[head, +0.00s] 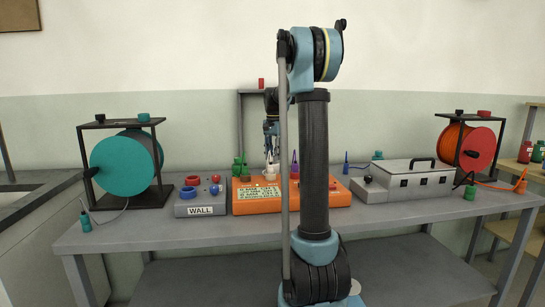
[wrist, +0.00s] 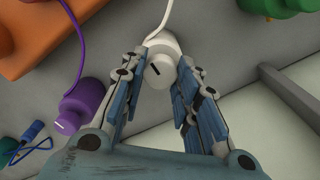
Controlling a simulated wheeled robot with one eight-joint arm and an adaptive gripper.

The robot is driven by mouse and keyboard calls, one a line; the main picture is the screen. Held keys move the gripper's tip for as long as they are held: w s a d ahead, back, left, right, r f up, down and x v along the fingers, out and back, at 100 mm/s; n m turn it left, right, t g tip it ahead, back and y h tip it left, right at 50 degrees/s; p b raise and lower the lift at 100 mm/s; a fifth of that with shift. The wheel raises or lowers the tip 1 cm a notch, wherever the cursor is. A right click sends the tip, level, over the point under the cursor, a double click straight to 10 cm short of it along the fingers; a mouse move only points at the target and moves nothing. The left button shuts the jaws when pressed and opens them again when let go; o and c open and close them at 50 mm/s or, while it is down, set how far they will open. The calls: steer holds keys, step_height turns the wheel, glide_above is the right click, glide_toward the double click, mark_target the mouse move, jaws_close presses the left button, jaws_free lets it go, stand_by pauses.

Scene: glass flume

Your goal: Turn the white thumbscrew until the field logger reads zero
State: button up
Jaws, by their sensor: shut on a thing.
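The white thumbscrew (wrist: 160,66) is a round white knob with a short black mark on its face, seen in the wrist view with a white cord running up from it. My gripper (wrist: 162,62) is shut on it, one finger on each side. The mark lies tilted, not straight up. In the head view my gripper (head: 271,148) points down behind the orange box, which seems to be the field logger (head: 240,207). The box has a pale panel of small green text, too small to read. The white knob's foot is partly hidden there.
A purple knob (wrist: 76,110) and a blue plug (wrist: 32,131) lie left of my gripper. A grey box marked WALL (head: 200,199) stands left of the orange box. A silver case (head: 405,184) stands right. Cable reels (head: 124,165) stand at the bench ends.

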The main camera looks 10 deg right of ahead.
steer(key=shift+n, duration=0.3)
steer(key=n, duration=0.4)
steer(key=shift+n, duration=2.1)
steer(key=o, duration=1.1)
steer(key=shift+c, duration=0.2)
step_height(320, 180, up, 12)
